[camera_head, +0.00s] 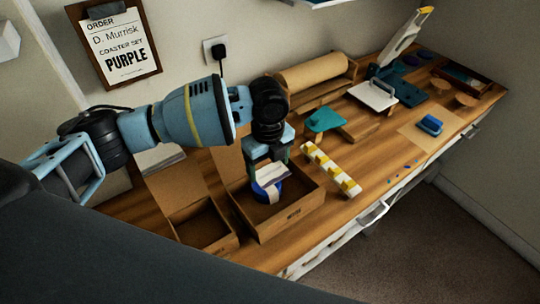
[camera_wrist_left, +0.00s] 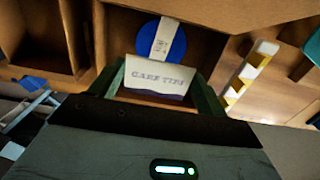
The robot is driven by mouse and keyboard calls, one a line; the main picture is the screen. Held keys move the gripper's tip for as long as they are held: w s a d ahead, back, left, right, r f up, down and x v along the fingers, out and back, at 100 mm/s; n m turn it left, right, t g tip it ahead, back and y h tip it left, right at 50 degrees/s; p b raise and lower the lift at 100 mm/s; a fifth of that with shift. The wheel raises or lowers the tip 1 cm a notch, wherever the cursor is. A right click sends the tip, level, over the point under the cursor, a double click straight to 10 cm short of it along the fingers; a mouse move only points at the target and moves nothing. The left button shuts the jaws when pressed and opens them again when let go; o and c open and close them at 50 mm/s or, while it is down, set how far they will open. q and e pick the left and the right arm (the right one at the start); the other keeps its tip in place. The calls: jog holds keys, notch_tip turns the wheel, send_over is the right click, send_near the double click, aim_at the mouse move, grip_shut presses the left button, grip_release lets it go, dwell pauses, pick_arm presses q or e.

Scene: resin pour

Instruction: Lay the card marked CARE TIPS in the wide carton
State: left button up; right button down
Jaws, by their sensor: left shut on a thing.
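The white card marked CARE TIPS (camera_wrist_left: 158,74) is between the two fingers of my left gripper (camera_wrist_left: 163,92), its print readable in the left wrist view. In the head view my left gripper (camera_head: 268,163) points down over the wide carton (camera_head: 291,216), shut on the card (camera_head: 269,174). The carton is open at the top. A round blue thing with a white band (camera_wrist_left: 175,40) lies in it, partly hidden behind the card; in the head view its blue edge (camera_head: 269,195) shows under the card. I cannot tell whether the card touches it. My right gripper is out of view.
A narrower open carton (camera_head: 205,226) stands left of the wide one. A white strip with yellow blocks (camera_head: 331,170) lies close on its right. A brown paper roll (camera_head: 312,72) is behind. An order sheet reading PURPLE (camera_head: 122,47) hangs on the wall.

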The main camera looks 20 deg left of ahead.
aim_at(268, 170)
pick_arm(q)
notch_tip(268, 170, down, 3)
jog(key=shift+s+r+b, duration=0.1)
jog(key=shift+r+b, duration=0.1)
jog(key=shift+b, duration=0.2)
jog(key=shift+f, duration=1.2)
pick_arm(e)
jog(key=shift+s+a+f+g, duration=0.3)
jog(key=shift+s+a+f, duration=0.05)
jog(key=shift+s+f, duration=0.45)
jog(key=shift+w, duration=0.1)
pick_arm(q)
jog(key=o, duration=0.8)
jog(key=shift+c, duration=0.2)
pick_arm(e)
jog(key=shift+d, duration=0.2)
